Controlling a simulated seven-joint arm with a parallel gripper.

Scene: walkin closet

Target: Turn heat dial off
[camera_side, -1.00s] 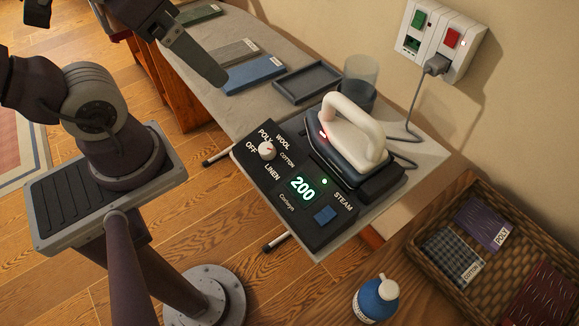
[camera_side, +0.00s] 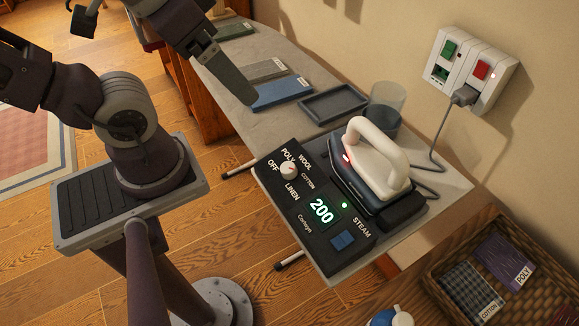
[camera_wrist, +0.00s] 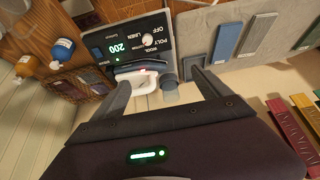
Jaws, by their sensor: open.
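The heat dial (camera_side: 289,169) is a small round white knob on the dark control panel (camera_side: 352,259). The labels OFF, POLY, WOOL, COTTON and LINEN surround it. Which label it points to is too small to tell. A green display (camera_side: 321,210) on the panel reads 200. The dial also shows in the wrist view (camera_wrist: 147,40), at the top. My gripper (camera_side: 243,90) is open and empty, up and to the left of the panel in the side view. In the wrist view its fingers (camera_wrist: 160,88) are spread well apart, with the dial beyond them.
A white-handled iron (camera_side: 378,162) with a red light stands beside the dial. A clear cup (camera_side: 386,97), grey tray (camera_side: 333,104) and folded cloths (camera_side: 284,92) lie behind. A wall socket (camera_side: 470,72) holds the cord. A wicker basket (camera_side: 452,257) stands lower right.

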